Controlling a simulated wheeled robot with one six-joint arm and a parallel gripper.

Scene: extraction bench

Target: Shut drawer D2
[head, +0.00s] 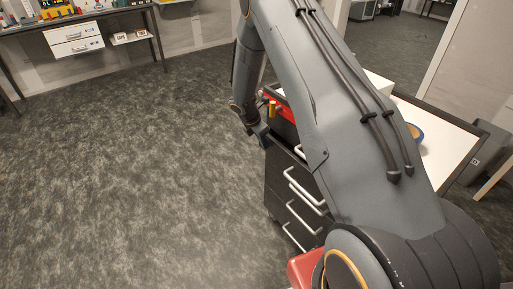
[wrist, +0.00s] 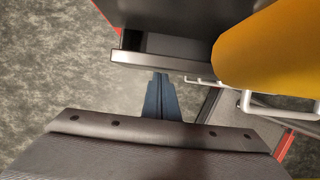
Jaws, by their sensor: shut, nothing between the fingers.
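A dark drawer cabinet (head: 284,205) with several white bar handles stands under the white-topped bench, partly behind my arm. In the wrist view a dark drawer (wrist: 165,60) stands open, with a grey front edge and part of its inside showing. I cannot read any label, so I cannot tell which drawer is D2. My gripper (wrist: 160,78) is shut and empty, its blue fingers pointing at the drawer's front. I cannot tell whether the tips touch it. In the head view my gripper (head: 264,138) is beside the cabinet's upper front, partly hidden.
A yellow cylinder (head: 271,108) stands near red parts; a large yellow surface (wrist: 270,50) fills the wrist view's upper right. White handles (wrist: 275,108) stick out nearby. A blue-rimmed roll (head: 416,133) lies on the bench top (head: 452,145). Open floor (head: 140,170) lies left.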

